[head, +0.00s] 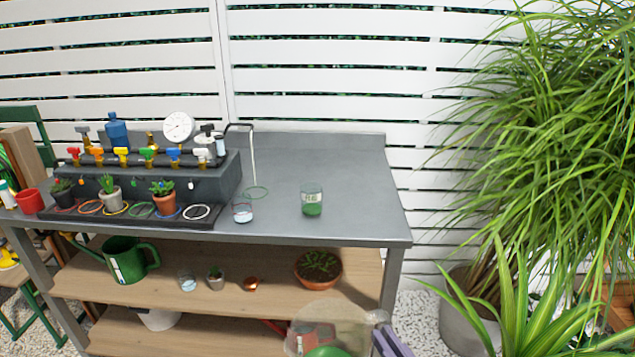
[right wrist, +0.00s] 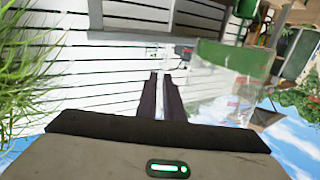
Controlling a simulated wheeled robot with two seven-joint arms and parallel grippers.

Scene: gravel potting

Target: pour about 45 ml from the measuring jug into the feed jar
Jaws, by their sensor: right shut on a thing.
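The feed jar (head: 312,201), a small clear glass with a pale label and green contents, stands upright on the grey bench top right of centre. The measuring jug (head: 318,313) is a large see-through vessel with green liquid, at the bottom edge of the head view, partly cut off. My right gripper (head: 382,335) is shut on the jug at its right side, in front of the bench and apart from the feed jar. The jug also shows in the right wrist view (right wrist: 225,54), beside the dark fingers (right wrist: 161,98). My left gripper is out of view.
A second glass (head: 242,212) with pale contents stands left of the feed jar. A thin tap spout (head: 253,158) rises behind it over a green ring. Potted plants and coloured valves fill the bench's left. The bench top (head: 355,180) is clear around the feed jar.

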